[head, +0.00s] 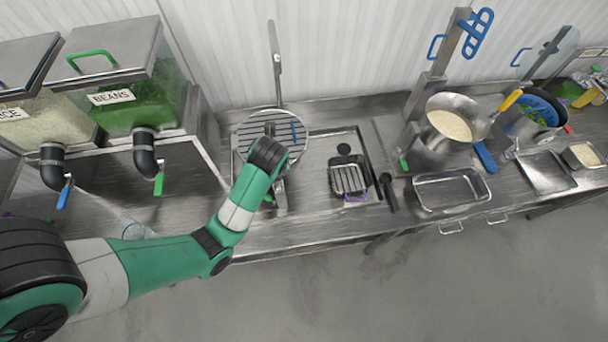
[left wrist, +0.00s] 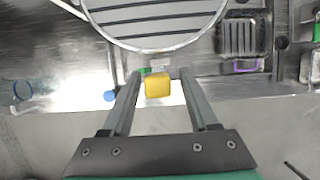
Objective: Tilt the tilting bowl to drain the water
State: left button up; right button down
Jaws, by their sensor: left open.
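A round metal vessel with a bright rim and dark slats showing across it, which I take for the tilting bowl (head: 243,131), stands at the back of the counter, left of centre in the head view. In the left wrist view the vessel (left wrist: 160,22) fills the top middle. A yellow block (left wrist: 158,85), perhaps a handle end, lies just in front of its rim. My left gripper (left wrist: 158,74) is open, with one finger on each side of the yellow block and gaps showing. In the head view my wrist hides part of the vessel. My right gripper is not in view.
Two dispensers stand at the left, one labelled beans (head: 112,97). A small slatted basket (head: 349,178) sits in the sink to the right. Farther right are a pan of pale contents (head: 451,124), a metal tray (head: 452,190) and a blue pot (head: 540,112).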

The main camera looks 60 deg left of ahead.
pick_arm(q)
jog(key=shift+x, duration=1.15)
jog(key=shift+a+f, duration=0.15)
jog(key=shift+f, duration=0.15)
jog(key=shift+c, duration=0.2)
grip_shut()
